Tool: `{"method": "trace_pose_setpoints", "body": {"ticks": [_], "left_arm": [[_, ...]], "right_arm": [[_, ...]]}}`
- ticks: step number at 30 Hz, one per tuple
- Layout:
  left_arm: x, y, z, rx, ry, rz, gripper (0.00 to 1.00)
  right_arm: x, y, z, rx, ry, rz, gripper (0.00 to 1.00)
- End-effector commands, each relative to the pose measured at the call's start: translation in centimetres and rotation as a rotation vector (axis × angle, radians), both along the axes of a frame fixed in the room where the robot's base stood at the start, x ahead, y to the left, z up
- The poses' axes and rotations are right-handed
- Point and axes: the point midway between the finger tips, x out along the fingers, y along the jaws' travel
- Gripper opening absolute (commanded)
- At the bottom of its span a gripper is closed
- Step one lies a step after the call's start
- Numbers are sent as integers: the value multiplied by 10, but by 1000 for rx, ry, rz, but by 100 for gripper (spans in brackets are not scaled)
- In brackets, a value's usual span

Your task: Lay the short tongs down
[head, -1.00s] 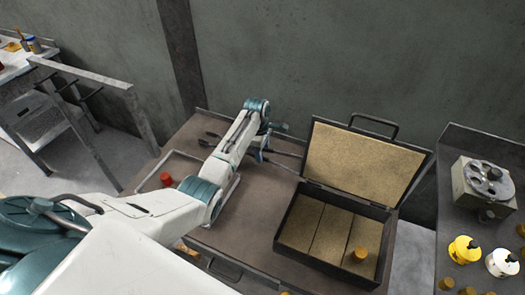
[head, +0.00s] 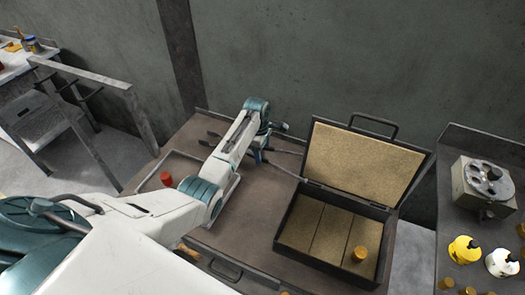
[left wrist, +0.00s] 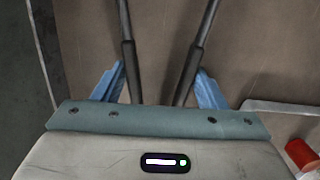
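The short tongs are dark, with two thick-sleeved handles. My left gripper (head: 262,155) points down low at the table's back part. In the left wrist view its blue fingers (left wrist: 160,82) flank the two spread handles (left wrist: 190,70) from outside, and the fingertips appear to touch them. The jaws are hidden behind the case lid or out of frame. Whether the tongs rest on the table is unclear. My right gripper is not in view.
The brown table (head: 255,215) has clear room in front of the tongs. An open foam-lined case (head: 286,205) stands at its right, with a brass cylinder (head: 360,254) inside. A red cylinder (head: 166,179) stands at the left, by a pale metal frame (head: 148,180).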

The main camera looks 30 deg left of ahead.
Motion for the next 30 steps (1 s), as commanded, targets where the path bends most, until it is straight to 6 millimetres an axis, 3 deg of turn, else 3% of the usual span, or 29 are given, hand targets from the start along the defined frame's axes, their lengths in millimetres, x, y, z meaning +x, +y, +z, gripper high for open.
{"method": "trace_pose_setpoints", "body": {"ticks": [7,11,12,20,23,30], "left_arm": [[0,0,1,0,-1,0,75],[0,0,0,0,-1,0,98],[0,0,0,0,0,0,100],[0,1,2,0,1,0,100],[1,2,14,0,-3,0,100],[1,7,61,0,-4,-1,100]], "right_arm": [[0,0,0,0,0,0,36],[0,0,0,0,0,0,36],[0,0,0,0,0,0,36],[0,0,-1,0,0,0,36],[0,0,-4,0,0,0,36],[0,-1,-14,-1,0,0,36]]}}
